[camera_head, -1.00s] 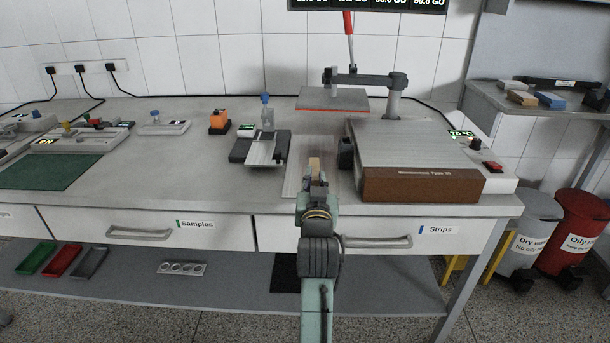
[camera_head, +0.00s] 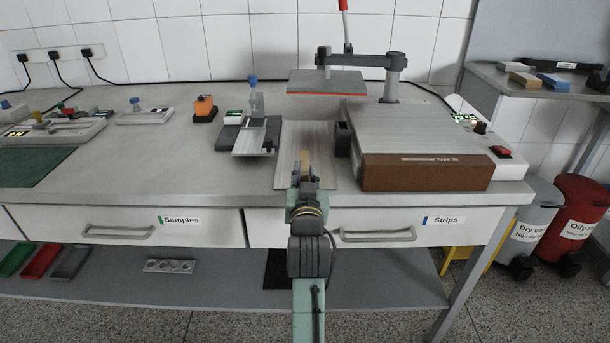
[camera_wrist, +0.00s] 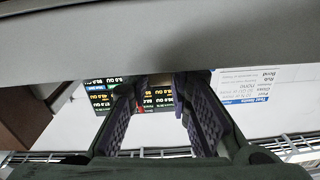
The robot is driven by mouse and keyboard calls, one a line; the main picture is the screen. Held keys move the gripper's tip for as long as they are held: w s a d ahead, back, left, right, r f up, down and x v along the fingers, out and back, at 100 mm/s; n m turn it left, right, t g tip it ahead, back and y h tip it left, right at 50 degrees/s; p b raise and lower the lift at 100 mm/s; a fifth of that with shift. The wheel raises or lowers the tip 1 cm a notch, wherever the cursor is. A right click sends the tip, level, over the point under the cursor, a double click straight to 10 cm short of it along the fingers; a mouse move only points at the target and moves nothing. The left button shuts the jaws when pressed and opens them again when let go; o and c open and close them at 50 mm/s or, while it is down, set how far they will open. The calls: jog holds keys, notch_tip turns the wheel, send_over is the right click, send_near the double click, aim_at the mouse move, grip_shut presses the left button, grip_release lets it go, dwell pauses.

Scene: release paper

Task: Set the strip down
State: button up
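My gripper (camera_head: 305,172) reaches forward over a light plate (camera_head: 285,165) near the front middle of the bench. A small tan strip (camera_head: 305,158) shows at its fingertips in the head view. Whether the strip rests on the plate or is apart from it cannot be told. In the wrist view, which looks upside down, the two fingers (camera_wrist: 163,88) stand apart. The background shows through the gap, and no strip can be made out between them.
A grey press with a brown front (camera_head: 424,172) stands close on the right, with a raised flat plate (camera_head: 328,83) behind my gripper. A grey fixture with a blue knob (camera_head: 252,134) stands to the left.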

jog(key=o, duration=0.4)
jog(key=shift+r, duration=0.1)
jog(key=shift+s, duration=0.1)
jog(key=shift+s, duration=0.35)
jog(key=s+b, duration=0.1)
jog(key=s, duration=0.4)
jog(key=shift+s, duration=0.1)
jog(key=s+p, duration=0.6)
jog(key=p, duration=0.4)
jog(key=shift+d, duration=0.15)
